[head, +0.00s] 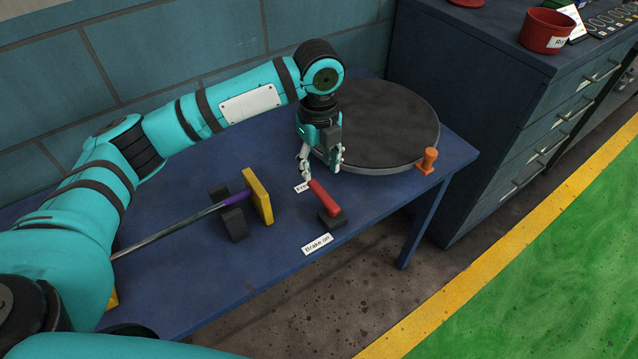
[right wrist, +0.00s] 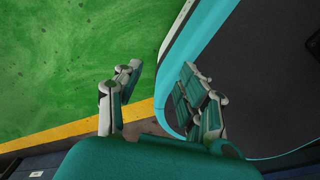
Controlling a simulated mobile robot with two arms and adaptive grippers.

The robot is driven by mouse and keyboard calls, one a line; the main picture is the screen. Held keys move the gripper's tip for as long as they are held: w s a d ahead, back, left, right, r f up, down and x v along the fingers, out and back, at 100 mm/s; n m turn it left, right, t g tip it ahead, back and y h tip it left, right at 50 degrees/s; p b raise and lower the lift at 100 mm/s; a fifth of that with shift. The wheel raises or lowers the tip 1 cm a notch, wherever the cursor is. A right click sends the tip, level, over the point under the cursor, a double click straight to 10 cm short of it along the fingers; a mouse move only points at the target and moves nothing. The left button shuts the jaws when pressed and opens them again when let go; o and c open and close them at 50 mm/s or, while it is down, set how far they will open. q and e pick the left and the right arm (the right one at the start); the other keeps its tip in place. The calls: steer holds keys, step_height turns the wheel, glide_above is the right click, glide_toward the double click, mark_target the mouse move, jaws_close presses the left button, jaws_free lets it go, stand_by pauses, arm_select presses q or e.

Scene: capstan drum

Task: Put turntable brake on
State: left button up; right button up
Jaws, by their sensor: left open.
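The turntable (head: 388,118) is a dark grey disc with a lighter rim on the blue table (head: 285,275). The red brake lever (head: 323,197) sits on a small black block (head: 332,220) in front of it. Its far end lies beside a white label (head: 301,188), partly hidden, that seems to read "Free". The "Brake on" label (head: 317,244) lies nearer the table's front edge. My left gripper (head: 321,172) points down, open, just beyond the lever's far end; I cannot tell whether it touches. My right gripper (right wrist: 160,88) is open and empty in the right wrist view, over the floor.
An orange peg (head: 428,160) stands at the turntable's right edge. A rod with a purple section (head: 237,198), a yellow plate (head: 257,195) and a black block (head: 228,213) are left of the lever. A dark drawer cabinet (head: 500,130) stands right; a red pot (head: 546,31) sits on it.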

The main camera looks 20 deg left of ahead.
mark_target(318, 188)
arm_select(q)
step_height(318, 188, down, 6)
steer(key=shift+r, duration=0.1)
steer(key=shift+f, duration=0.5)
steer(key=c, duration=0.6)
jaws_close()
arm_select(e)
steer(key=shift+w+a, duration=0.2)
steer(key=shift+w, duration=0.8)
